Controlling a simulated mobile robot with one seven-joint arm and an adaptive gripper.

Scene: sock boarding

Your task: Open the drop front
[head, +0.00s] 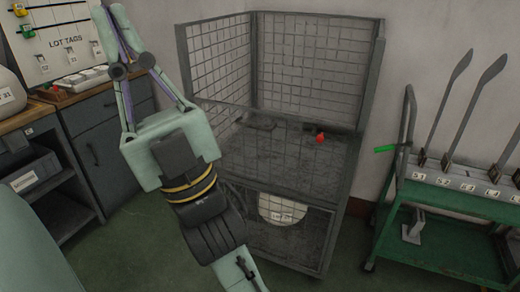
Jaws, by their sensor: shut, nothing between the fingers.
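The wire mesh cage (180,62) stands against the wall in the middle of the head view. Its upper front looks unobstructed, and a rail (275,118) crosses the front at mid height. Mesh fills the front below this rail; I cannot tell for certain which panel is the drop front or how it is held. A small red piece (320,138) shows just below the rail, near the right side. My gripper (108,10) is shut and empty, at upper left, its fingers pointing up in the picture. It appears apart from the cage; my arm hides part of the cage's lower left.
A white rounded object (282,209) with a label sits low in the cage. A green trolley (440,187) with upright grey boards (473,108) stands at right. A workbench with drawers (100,128) and a lot-tag board (62,38) is at left.

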